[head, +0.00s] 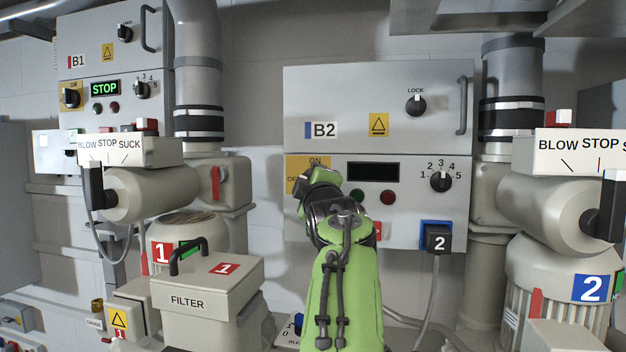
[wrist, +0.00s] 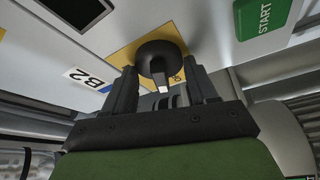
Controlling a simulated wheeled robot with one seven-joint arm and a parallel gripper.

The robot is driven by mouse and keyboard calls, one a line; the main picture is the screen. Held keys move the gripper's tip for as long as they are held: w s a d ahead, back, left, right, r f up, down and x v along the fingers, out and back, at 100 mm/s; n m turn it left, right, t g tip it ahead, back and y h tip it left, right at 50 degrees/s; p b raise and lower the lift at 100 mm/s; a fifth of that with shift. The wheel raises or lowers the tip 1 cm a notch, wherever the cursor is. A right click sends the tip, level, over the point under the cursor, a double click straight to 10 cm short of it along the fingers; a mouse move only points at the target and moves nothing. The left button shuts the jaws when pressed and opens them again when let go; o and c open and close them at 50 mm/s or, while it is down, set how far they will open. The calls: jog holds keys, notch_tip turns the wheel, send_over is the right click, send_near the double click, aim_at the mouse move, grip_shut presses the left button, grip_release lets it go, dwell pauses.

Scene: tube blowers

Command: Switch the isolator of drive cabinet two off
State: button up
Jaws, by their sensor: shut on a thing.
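Drive cabinet two is the grey cabinet marked B2 (head: 387,107) in the middle of the head view. Its yellow isolator plate (head: 294,162) shows "ON" at the top and part of "OFF" at the left. My gripper (head: 318,178) is in front of this plate and hides the isolator knob there. In the wrist view the dark round isolator knob (wrist: 159,58) with a white mark sits on the yellow plate (wrist: 124,54). The two fingers of my gripper (wrist: 165,88) are shut on the knob's handle. The cabinet's display (head: 373,171) is dark.
Cabinet B1 (head: 84,62) at the left has a lit STOP display. A LOCK knob (head: 416,105), a numbered dial (head: 441,181) and a plug marked 2 (head: 437,238) are on B2. Blower units stand on both sides, with a FILTER box (head: 199,299) at lower left.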

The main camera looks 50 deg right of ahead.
jog(key=shift+n+g+y+p, duration=0.4)
jog(key=shift+n+y+p, duration=0.3)
jog(key=shift+n, duration=1.3)
jog(key=o, duration=1)
jog(key=b+v, duration=0.7)
jog(key=v, duration=0.8)
jog(key=shift+s+a, duration=0.2)
jog(key=shift+a, duration=0.15)
